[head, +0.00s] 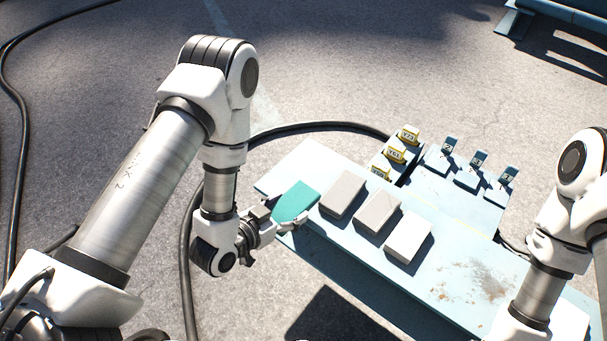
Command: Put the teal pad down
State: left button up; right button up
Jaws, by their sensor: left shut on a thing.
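The teal pad (297,202) is at the left end of the pale blue table (457,277). My left gripper (287,222) is shut on its near left edge. The pad looks level and close to the tabletop; I cannot tell whether it touches it. It lies just left of a grey block. My right arm comes in at the right edge, but its gripper is outside the picture.
A grey block (343,194), a second grey block (377,214) and a whitish block (408,237) stand in a row. Yellow-labelled holders (395,154) and blue-tagged holders (477,160) stand behind. A black cable (320,125) curves over the ground.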

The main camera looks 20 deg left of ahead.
pick_arm(q)
jog(key=shift+s, duration=0.3)
jog(key=shift+r, duration=0.2)
jog(key=shift+h, duration=0.3)
jog(key=w+r, duration=0.1)
jog(key=w+d+r, duration=0.1)
jog(key=w+r, duration=0.1)
jog(key=shift+w+d+r, duration=0.2)
jog(key=shift+d+r, duration=0.05)
jog(key=shift+r, duration=0.15)
jog(key=shift+y, duration=0.4)
jog(key=w+r, duration=0.2)
jog(key=w, duration=0.1)
jog(key=w+r, duration=0.1)
jog(key=w, duration=0.1)
jog(key=shift+d, duration=0.3)
jog(key=w+a+r+n+y, duration=0.1)
jog(key=w+n+y, duration=0.1)
jog(key=w, duration=0.3)
notch_tip(320, 180, up, 18)
jog(key=n+t+y+p, duration=0.1)
jog(key=n+y+p, duration=0.15)
jog(key=p, duration=2.05)
send_over(297, 201)
jog(key=w+a, duration=0.2)
jog(key=a, duration=0.1)
jog(key=shift+w+a, duration=0.1)
jog(key=shift+a, duration=0.05)
jog(key=shift+f, duration=0.15)
